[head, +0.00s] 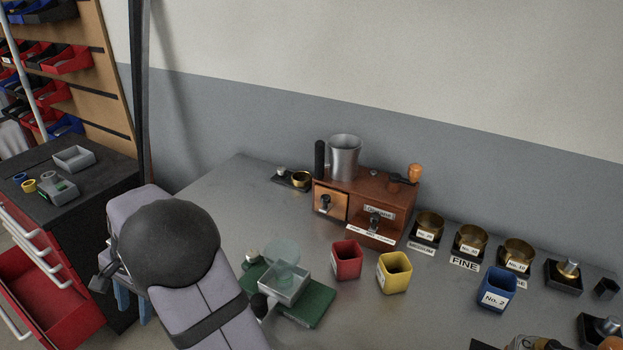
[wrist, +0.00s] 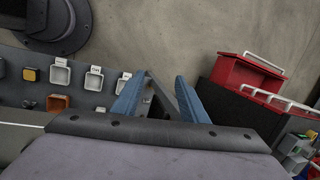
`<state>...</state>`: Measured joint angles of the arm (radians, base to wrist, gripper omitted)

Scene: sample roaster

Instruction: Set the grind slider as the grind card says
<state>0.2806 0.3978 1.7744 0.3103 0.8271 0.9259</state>
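A brown wooden box (head: 385,195) with a metal cup on top stands at the back of the bench in the head view. Its front has a small dark knob (head: 375,221) above a white lettered strip (head: 366,236); this looks like the grind slider, but its exact setting is too small to read. A white card reading FINE (head: 464,264) lies in front of the middle brass cup.
Red (head: 347,260), yellow (head: 394,273) and blue (head: 495,288) cups stand on the bench. A green board (head: 318,305) carries a clear container. Several brass cups line the back right. A red drawer cabinet (head: 40,270) stands left, one drawer open.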

